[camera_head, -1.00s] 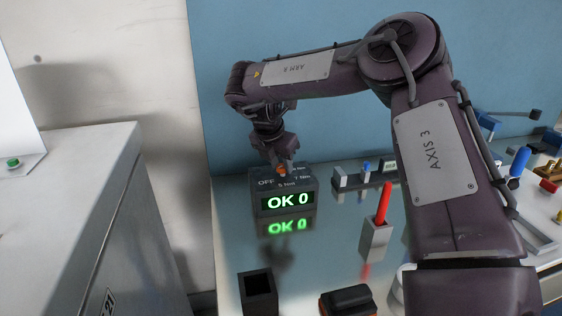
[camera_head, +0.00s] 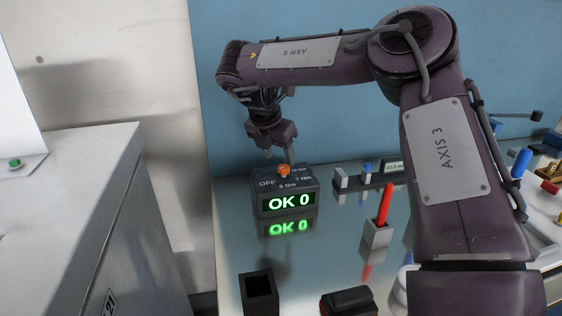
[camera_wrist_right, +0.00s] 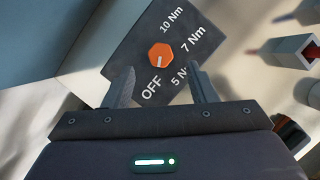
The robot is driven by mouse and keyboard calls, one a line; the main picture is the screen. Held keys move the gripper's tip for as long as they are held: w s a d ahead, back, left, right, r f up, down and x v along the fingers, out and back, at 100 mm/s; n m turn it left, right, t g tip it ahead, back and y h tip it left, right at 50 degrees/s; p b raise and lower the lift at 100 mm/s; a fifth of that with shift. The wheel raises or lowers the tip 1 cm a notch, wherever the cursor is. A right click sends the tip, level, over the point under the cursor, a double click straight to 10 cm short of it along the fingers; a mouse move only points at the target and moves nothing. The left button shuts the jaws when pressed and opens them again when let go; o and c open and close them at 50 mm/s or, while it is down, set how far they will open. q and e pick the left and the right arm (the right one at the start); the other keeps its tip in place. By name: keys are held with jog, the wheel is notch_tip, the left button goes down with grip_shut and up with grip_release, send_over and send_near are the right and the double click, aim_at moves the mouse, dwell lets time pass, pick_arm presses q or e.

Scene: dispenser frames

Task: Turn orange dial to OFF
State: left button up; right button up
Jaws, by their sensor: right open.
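The orange dial (camera_head: 284,170) sits on top of a dark grey box (camera_head: 262,204) whose green display reads OK 0. In the right wrist view the orange dial (camera_wrist_right: 160,55) is hexagonal. Its pale mark points down toward the OFF label (camera_wrist_right: 151,91); labels 5 Nm, 7 Nm and 10 Nm lie around the right side. My right gripper (camera_head: 277,155) is just above the dial, open and empty. In the right wrist view the fingers of my right gripper (camera_wrist_right: 160,72) stand wide apart, with the dial between and beyond them. My left gripper is not in view.
A grey holder (camera_head: 376,236) with a red stick stands to the right. A dark open container (camera_head: 259,291) is in front. A strip with small items (camera_head: 365,180) lies behind right. A grey cabinet (camera_head: 70,200) stands at the left, a blue panel behind.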

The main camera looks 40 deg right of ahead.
jog(key=shift+v, duration=1.8)
